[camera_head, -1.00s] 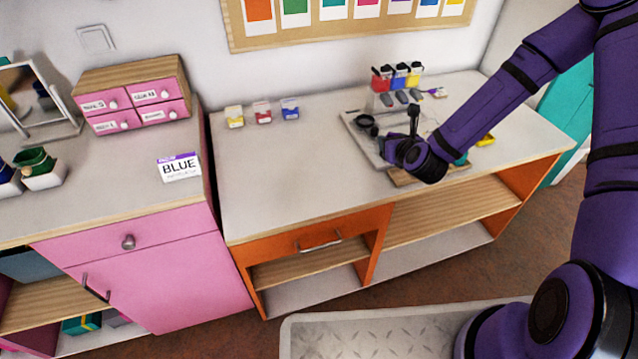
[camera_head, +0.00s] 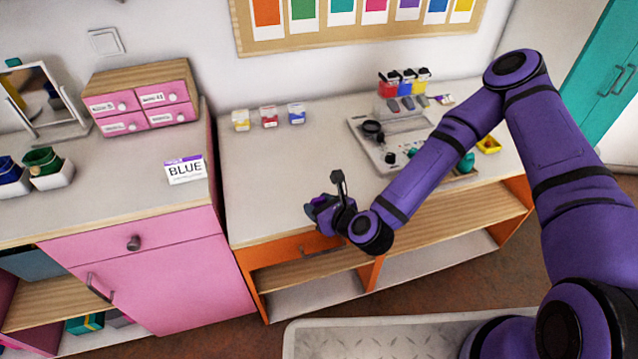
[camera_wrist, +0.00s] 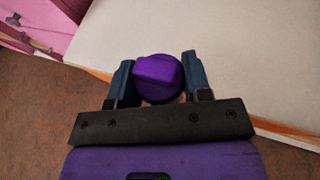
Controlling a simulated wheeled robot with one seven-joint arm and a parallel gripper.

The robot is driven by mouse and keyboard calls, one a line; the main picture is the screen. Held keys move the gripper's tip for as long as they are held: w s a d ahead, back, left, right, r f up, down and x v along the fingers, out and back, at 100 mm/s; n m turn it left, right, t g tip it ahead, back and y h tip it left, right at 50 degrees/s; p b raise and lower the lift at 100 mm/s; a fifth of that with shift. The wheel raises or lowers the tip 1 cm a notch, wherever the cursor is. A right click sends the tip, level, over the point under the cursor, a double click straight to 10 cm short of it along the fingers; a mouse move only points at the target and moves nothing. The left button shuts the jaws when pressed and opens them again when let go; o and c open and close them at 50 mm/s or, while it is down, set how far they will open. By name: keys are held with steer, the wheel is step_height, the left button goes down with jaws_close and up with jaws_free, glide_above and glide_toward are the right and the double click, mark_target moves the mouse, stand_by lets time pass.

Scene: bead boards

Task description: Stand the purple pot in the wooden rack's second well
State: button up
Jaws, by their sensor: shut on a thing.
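In the wrist view the purple pot (camera_wrist: 158,78) is held between the two dark fingers of my gripper (camera_wrist: 160,82), its rounded end towards the camera. In the head view my gripper (camera_head: 325,210) is over the front edge of the white-topped bench, left of its middle. The pot is hard to tell from my purple arm there. A small piece of the wooden rack (camera_head: 466,175) shows behind my forearm, with a teal item (camera_head: 467,161) at it. My arm hides most of the rack, so its wells cannot be made out.
A grey board (camera_head: 368,150) with a dark ring lies left of the rack. A yellow tray (camera_head: 489,144) is to its right. Small yellow, red and blue tubs stand at the back of the bench (camera_head: 260,160). The bench's left part is clear. A pink cabinet (camera_head: 150,270) adjoins it.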

glide_above(319, 188)
steer(key=shift+s+f, duration=0.2)
steer(key=shift+f, duration=0.4)
steer(key=shift+w+f, duration=0.1)
steer(key=shift+f, duration=1.65)
steer(key=shift+f, duration=0.1)
steer(key=o, duration=0.9)
steer(key=shift+o, duration=0.2)
steer(key=v, duration=1.2)
steer(key=shift+r, duration=0.25)
